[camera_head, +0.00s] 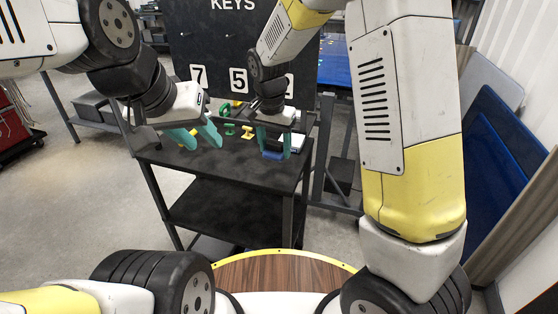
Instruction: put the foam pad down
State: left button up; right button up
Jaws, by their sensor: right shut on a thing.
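My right gripper (274,153) is over the right part of the black table, fingers pointing down. It is shut on a small blue piece (273,155), which looks like the foam pad. The pad is low, at or just above the table top; I cannot tell whether it touches. My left gripper (206,147) is open and empty over the left part of the table, its teal fingers spread apart.
The black table (233,175) has bare room at its front. Green pieces (229,129) and a yellow piece (247,132) lie between the grippers. A white object (295,141) is beside my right gripper. A black KEYS board (225,45) stands behind.

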jog(key=s+a+f+n, duration=0.1)
jog(key=s+a+f, duration=0.5)
jog(key=s, duration=0.2)
send_over(280, 174)
jog(key=s, duration=0.2)
jog(key=shift+w+a+f, duration=0.15)
jog(key=shift+a+f, duration=0.05)
jog(key=shift+f, duration=0.25)
jog(key=shift+w+a+f, duration=0.1)
jog(key=shift+a+f, duration=0.05)
jog(key=shift+f, duration=0.3)
jog(key=shift+w+d+f, duration=0.15)
jog(key=shift+w+f, duration=0.1)
jog(key=shift+f, duration=0.65)
jog(key=shift+w+d+f, duration=0.1)
jog(key=shift+w+f, duration=0.15)
jog(key=shift+f, duration=0.6)
jog(key=shift+f, duration=0.1)
jog(key=o, duration=1.2)
